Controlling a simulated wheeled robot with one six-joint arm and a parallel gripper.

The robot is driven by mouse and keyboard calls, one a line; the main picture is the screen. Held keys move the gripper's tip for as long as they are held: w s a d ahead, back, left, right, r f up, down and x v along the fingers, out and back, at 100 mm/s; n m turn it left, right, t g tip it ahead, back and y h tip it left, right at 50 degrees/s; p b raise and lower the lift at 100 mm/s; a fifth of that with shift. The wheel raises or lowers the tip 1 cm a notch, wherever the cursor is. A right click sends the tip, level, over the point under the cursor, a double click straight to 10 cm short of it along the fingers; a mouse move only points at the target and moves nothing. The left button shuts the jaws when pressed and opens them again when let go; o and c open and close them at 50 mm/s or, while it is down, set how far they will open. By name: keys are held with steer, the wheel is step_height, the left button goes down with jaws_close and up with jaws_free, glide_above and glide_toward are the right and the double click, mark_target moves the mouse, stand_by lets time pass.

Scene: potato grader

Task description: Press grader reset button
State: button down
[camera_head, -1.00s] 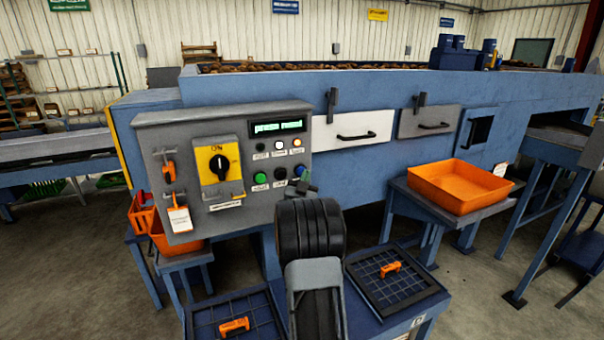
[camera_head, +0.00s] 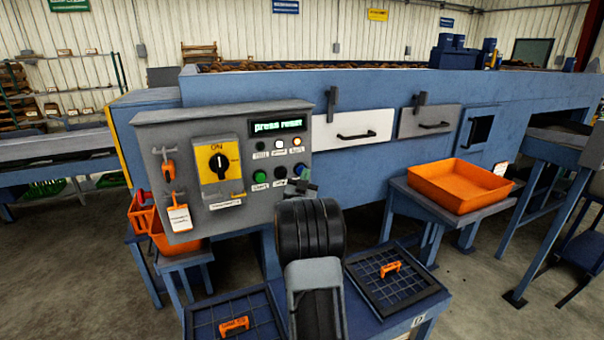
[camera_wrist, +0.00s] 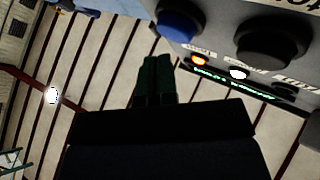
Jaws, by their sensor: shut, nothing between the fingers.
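The grey control panel (camera_head: 225,160) carries a display (camera_head: 278,127) that reads "press reset". A blue button (camera_head: 304,171) sits at the right end of its lower button row, partly hidden by my gripper (camera_head: 302,185). In the wrist view the blue button (camera_wrist: 178,26) lies just above and right of my gripper tips (camera_wrist: 157,62). The fingers are shut together and empty. A gap shows between the tips and the button in that picture; the exact depth is hard to tell. A black button (camera_wrist: 270,42) is beside the blue one.
White (camera_head: 279,145) and amber (camera_head: 297,142) lamps are lit. An orange tray (camera_head: 460,184) stands to the right. Grid-topped covers (camera_head: 395,290) lie below my arm.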

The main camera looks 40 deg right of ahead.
steer(key=shift+w+d+b, duration=0.3)
steer(key=shift+w+b, duration=0.4)
steer(key=shift+w, duration=0.05)
stand_by(0.8)
steer(key=shift+s, duration=0.15)
stand_by(0.3)
steer(key=shift+s+a+b, duration=0.35)
steer(key=shift+s+b, duration=0.35)
steer(key=shift+b, duration=0.1)
steer(key=shift+s+a+b, duration=0.3)
steer(key=shift+s+b, duration=0.25)
steer(key=shift+s, duration=0.25)
steer(key=shift+s+a+b, duration=0.35)
steer(key=shift+s+b, duration=0.2)
steer(key=shift+s, duration=0.2)
steer(key=shift+s+a+b, duration=0.3)
steer(key=shift+s+b, duration=0.25)
steer(key=shift+s, duration=0.25)
steer(key=shift+f, duration=0.15)
